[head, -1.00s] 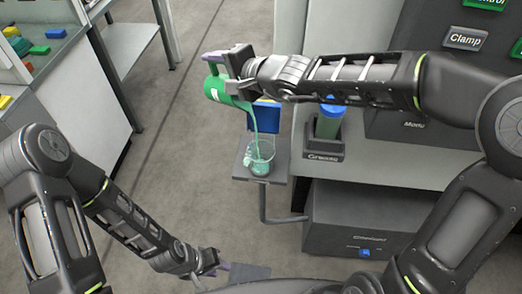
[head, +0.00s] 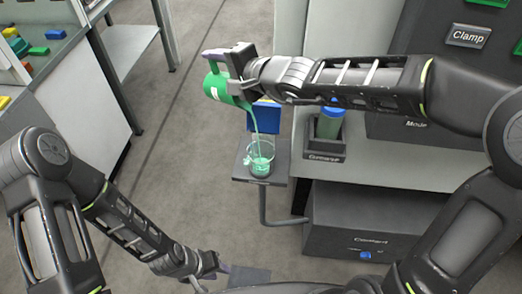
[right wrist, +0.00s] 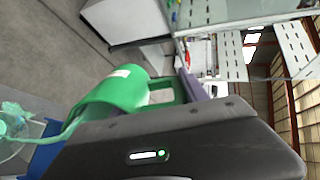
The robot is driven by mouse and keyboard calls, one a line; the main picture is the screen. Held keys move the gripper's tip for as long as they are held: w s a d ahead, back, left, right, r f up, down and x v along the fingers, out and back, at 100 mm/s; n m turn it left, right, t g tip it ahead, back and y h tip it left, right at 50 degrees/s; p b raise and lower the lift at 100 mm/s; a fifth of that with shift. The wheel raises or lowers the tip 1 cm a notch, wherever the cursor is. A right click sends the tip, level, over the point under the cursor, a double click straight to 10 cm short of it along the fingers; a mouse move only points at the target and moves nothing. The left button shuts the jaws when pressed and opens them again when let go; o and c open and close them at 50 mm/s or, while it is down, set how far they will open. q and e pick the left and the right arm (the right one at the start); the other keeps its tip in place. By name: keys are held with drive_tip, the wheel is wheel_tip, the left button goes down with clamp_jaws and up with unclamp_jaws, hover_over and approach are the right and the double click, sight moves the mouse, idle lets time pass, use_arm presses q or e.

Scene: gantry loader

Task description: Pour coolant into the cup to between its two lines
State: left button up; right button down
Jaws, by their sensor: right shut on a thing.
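My right gripper (head: 228,62) is shut on a green jug (head: 215,86), which is tilted well over above the cup. A green stream of coolant (head: 254,118) runs from the jug down into the clear cup (head: 261,149). The cup stands upright on a small dark shelf (head: 243,171) and holds green liquid in its lower part. The lines on the cup are too small to read. The right wrist view shows the jug (right wrist: 122,90), the stream and part of the cup (right wrist: 12,135) at the left edge. My left gripper (head: 218,272) is low at the bottom, away from the cup; its jaws are unclear.
A blue panel (head: 262,116) stands just behind the cup. A blue-capped bottle (head: 330,121) sits in a labelled holder (head: 322,150) on the grey bench to the right. A dark box (head: 350,225) is below the bench. Open floor lies left of the shelf.

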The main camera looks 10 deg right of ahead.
sight(216, 73)
drive_tip(key=shift+r, duration=0.1)
idle(0.4)
drive_tip(key=shift+r, duration=0.15)
drive_tip(key=g+p, duration=0.1)
drive_tip(key=p, duration=0.2)
drive_tip(key=w+a+h+p, duration=0.1)
drive_tip(key=p, duration=0.2)
drive_tip(key=shift+w+f+g+p, duration=0.1)
drive_tip(key=shift+f+g+p, duration=0.25)
drive_tip(key=shift+g, duration=0.05)
drive_tip(key=shift+w+f+g+h+b, duration=0.15)
drive_tip(key=shift+f+g+h, duration=0.2)
drive_tip(key=shift+f, duration=0.25)
drive_tip(key=shift+w+f+g+h+b, duration=0.15)
drive_tip(key=shift+f+g+h, duration=0.1)
drive_tip(key=shift+f+h, duration=0.25)
drive_tip(key=shift+f, duration=0.15)
drive_tip(key=shift+w+f+g+h, duration=0.1)
drive_tip(key=shift+f+g+h, duration=0.15)
drive_tip(key=shift+f+g, duration=0.15)
drive_tip(key=shift+a+r+p, duration=0.1)
drive_tip(key=shift+r+p, duration=0.05)
drive_tip(key=shift+p, duration=0.35)
